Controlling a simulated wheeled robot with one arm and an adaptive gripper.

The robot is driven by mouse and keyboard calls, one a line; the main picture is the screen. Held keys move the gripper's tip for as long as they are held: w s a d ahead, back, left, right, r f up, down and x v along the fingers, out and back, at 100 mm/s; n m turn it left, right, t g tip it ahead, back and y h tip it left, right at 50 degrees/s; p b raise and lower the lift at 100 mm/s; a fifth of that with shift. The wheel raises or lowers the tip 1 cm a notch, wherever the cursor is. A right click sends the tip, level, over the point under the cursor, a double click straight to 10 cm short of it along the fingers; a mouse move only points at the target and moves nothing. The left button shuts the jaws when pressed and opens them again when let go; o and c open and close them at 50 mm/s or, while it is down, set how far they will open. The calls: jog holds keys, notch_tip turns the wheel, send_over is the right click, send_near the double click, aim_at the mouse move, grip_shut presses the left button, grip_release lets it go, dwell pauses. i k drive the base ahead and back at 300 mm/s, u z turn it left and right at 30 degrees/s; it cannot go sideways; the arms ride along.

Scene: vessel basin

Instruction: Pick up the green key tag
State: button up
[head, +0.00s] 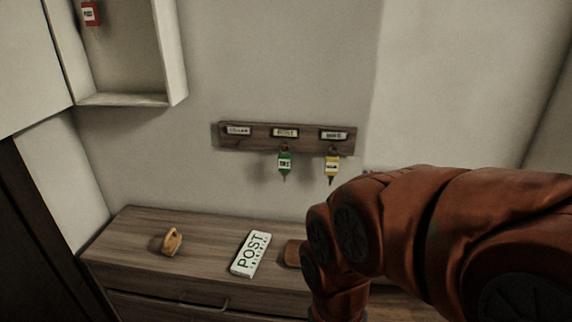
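The green key tag (285,161) hangs with its key from the middle hook of the wooden key rack (260,144) on the wall, under the label reading POST. A yellow key tag (332,165) hangs from the right hook beside it. The left position of the rack is empty. My red-brown arm fills the lower right of the head view, below and right of the tags. My gripper is not visible, so its state does not show.
A wooden dresser (195,241) stands below the rack. On it lie a yellow-orange object (172,240), a white POST sign (251,254) and a brown item (294,253) partly behind my arm. An open white cabinet (130,100) with a red tag (90,14) is at upper left.

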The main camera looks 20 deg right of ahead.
aim_at(284, 158)
jog(key=u, duration=2.4)
jog(key=k, duration=0.65)
jog(key=z, duration=0.45)
